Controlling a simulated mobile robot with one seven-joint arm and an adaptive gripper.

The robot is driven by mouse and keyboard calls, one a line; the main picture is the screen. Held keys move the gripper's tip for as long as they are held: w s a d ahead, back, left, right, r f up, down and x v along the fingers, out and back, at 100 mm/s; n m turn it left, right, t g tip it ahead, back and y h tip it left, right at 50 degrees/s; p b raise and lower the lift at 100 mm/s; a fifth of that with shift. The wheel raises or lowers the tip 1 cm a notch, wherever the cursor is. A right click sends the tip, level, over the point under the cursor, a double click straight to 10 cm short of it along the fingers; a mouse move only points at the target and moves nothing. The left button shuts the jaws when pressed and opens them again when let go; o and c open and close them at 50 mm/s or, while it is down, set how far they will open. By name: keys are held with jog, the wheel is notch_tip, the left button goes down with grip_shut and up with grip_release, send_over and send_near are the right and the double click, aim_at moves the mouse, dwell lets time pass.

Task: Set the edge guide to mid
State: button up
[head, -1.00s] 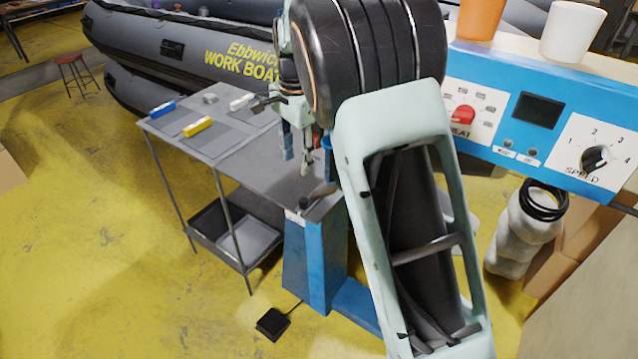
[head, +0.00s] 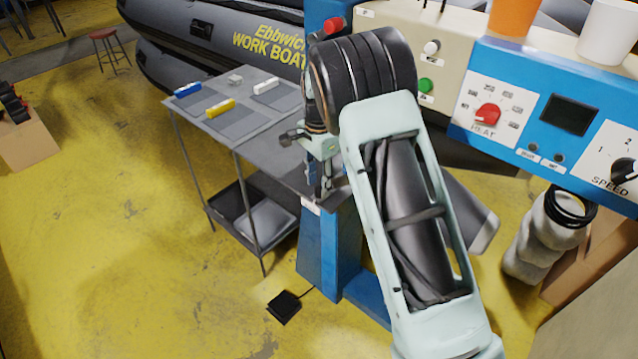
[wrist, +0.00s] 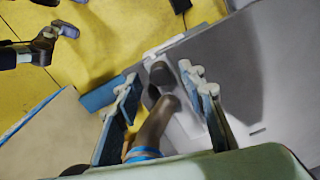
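My gripper (head: 325,178) is over the right end of the grey table, at the top of the blue machine post (head: 330,255). In the wrist view my gripper (wrist: 160,80) has its two blue fingers with pale pads spread wide apart. Between them are dark rounded parts (wrist: 160,74) and a brownish rod (wrist: 152,128) with a blue band. The fingers do not visibly close on either. A pale grey plate (wrist: 183,128) lies behind these parts. I cannot tell which part is the edge guide or read its setting; my arm hides much of this area in the head view.
The blue control panel (head: 535,75) with a red heat knob (head: 487,114) stands at the right. The grey table (head: 262,160) bears blue, yellow and white blocks. A black foot pedal (head: 284,307) is on the yellow floor. Open floor lies at the left.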

jog(key=shift+f, duration=0.65)
grip_shut()
